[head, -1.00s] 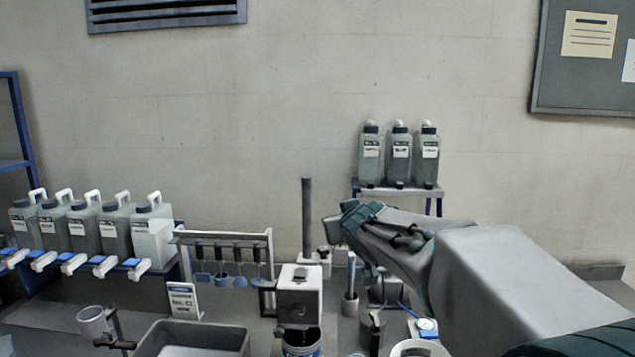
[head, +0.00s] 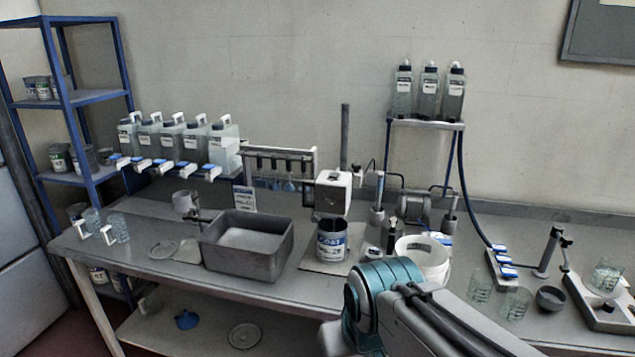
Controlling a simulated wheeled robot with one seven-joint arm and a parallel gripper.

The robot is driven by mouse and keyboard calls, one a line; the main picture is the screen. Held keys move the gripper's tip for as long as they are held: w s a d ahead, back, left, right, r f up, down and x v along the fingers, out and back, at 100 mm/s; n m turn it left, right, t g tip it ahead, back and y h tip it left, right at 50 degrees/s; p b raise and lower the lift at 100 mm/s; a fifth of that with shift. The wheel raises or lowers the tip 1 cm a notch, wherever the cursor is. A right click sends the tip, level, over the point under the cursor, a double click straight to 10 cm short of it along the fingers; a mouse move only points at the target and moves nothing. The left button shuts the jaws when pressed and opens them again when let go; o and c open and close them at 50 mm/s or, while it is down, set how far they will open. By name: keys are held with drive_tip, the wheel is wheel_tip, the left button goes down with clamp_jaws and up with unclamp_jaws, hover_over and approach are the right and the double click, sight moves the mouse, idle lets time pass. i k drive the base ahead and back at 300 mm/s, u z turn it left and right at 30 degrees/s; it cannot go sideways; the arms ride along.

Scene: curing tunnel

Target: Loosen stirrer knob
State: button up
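The stirrer stands at the back middle of the bench in the head view. It has a dark upright rod (head: 345,135) and a pale box-shaped head (head: 334,190). A small pale clamp piece with a dark end (head: 357,175) sits beside the rod, just behind the head. It may be the knob, but it is too small to be sure. A labelled can (head: 332,241) stands directly under the head on a flat board. My arm reaches in from the lower right, its teal joint in front of the bench. My gripper does not show.
A grey basin (head: 247,246) stands left of the can. A white bucket (head: 423,260) stands at its right, close behind my arm. Glass beakers (head: 481,284) and a burette-like stand (head: 549,252) are further right. Blue shelving (head: 88,98) rises at the left.

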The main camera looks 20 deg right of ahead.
sight(356, 165)
drive_tip(key=u, duration=0.25)
drive_tip(key=k, duration=0.5)
drive_tip(key=z, duration=0.85)
drive_tip(key=i, duration=1.4)
drive_tip(key=u, duration=0.25)
